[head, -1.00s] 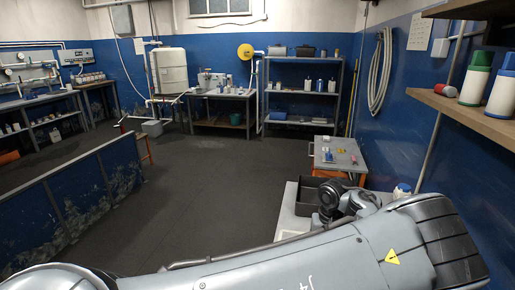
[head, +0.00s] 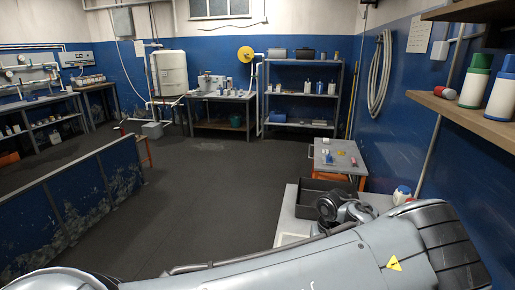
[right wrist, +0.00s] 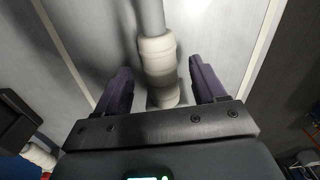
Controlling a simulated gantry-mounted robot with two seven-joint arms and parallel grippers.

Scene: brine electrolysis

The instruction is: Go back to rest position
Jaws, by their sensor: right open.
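My right gripper (right wrist: 162,88) shows in the right wrist view with its two dark fingers apart. A pale cylindrical piece (right wrist: 158,65) on a grey rod lies between the fingers, with a gap visible on each side. In the head view a large grey arm of mine crosses the bottom, and its dark wrist joints are over the light grey bench at the lower right. The right fingertips are hidden in the head view. My left gripper is not in view.
A black tray (head: 289,213) and a white bottle with red and blue (head: 401,195) are on the near bench. A small grey table (head: 338,160) stands behind it. The middle floor (head: 205,195) is clear.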

